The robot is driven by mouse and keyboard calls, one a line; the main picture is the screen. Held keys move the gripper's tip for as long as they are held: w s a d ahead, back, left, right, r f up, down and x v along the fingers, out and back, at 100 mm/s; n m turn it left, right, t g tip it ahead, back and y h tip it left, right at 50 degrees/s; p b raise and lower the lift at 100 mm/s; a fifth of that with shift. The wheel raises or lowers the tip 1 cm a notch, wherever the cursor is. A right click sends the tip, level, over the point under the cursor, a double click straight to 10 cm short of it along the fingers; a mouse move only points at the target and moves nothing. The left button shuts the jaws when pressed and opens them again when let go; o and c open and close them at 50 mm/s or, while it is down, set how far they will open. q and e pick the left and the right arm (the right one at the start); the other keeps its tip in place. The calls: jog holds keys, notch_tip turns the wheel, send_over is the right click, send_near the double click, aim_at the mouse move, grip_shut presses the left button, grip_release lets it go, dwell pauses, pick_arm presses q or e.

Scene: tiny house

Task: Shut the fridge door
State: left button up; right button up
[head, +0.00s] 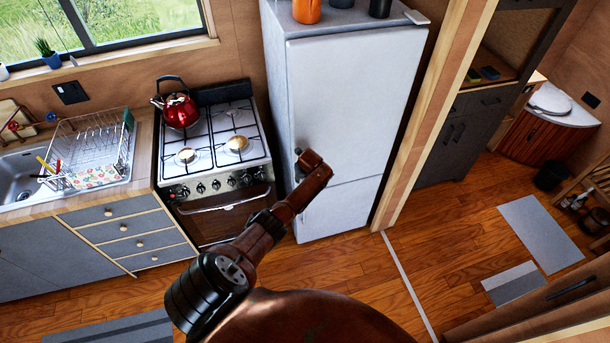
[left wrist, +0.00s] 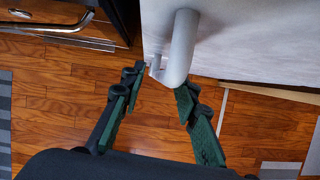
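The white fridge (head: 345,110) stands right of the stove in the head view. Its upper door looks flush with the body; I cannot tell whether a small gap is left. My left arm reaches up from the bottom to the door's left edge, and its gripper fingers are hard to make out there. In the left wrist view my left gripper (left wrist: 158,80) is open, its green-padded fingers apart. The end of the pale grey fridge handle (left wrist: 180,48) lies at the opening between the fingertips; contact is unclear. The white door face (left wrist: 250,40) extends right. My right gripper is not in view.
The stove (head: 215,140) with a red kettle (head: 181,110) stands close left of the fridge. A wooden post (head: 440,110) rises close on its right. Bare wooden floor (head: 365,265) lies in front. An orange cup (head: 306,10) and other items stand on top.

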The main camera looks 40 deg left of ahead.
pick_arm(q)
jog(key=v, duration=0.7)
jog(key=shift+r, duration=0.2)
jog(key=s+d+f+n+b, duration=0.2)
jog(key=s+f+n, duration=0.2)
jog(key=s+f, duration=0.55)
jog(key=s+d+f+n+g+h+b, duration=0.1)
jog(key=s+d+f+n+b, duration=0.3)
jog(key=f, duration=1)
jog(key=s+d+f+n+p, duration=0.1)
jog(key=s+f+n, duration=0.2)
jog(key=s+f, duration=0.75)
jog(key=s+d+f+n+h+b, duration=0.1)
jog(key=s+d+f+n, duration=0.3)
jog(key=s+f, duration=0.3)
jog(key=s+d+f+n+b, duration=0.2)
jog(key=s+d+f+n, duration=0.2)
jog(key=s, duration=1.1)
jog(key=s+d+f+n+h+b, duration=0.1)
jog(key=s+d+f+n+b, duration=0.1)
jog(key=s+d+f+n, duration=0.2)
jog(key=s+d+f, duration=0.3)
jog(key=s+f, duration=0.3)
jog(key=s, duration=0.1)
jog(key=shift+s+n+g+h, duration=0.3)
jog(key=shift+g, duration=0.1)
